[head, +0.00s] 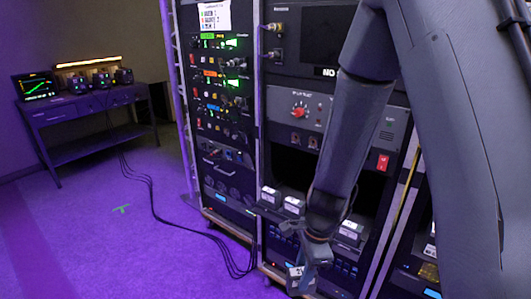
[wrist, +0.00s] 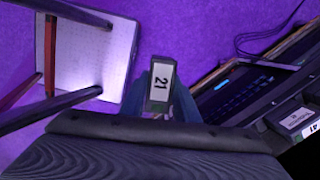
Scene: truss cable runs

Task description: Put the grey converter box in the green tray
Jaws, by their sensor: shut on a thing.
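My gripper (wrist: 160,90) is shut on a small dark grey box (wrist: 160,84) with a white label reading 21. In the wrist view the box stands out between the fingers, over the purple floor. In the head view my gripper (head: 308,262) is low in front of the middle rack, and the box's pale label (head: 295,272) shows by the fingertips. The box is clear of the rack shelf in the wrist view. I cannot make out a green tray in either view.
More boxes with white labels (head: 292,203) sit on the rack shelf; one (wrist: 297,120) is at right in the wrist view. A pale panel with dark and red bars (wrist: 90,55) is at left there. Black cables (head: 150,190) cross the floor. A bench (head: 85,105) stands far left.

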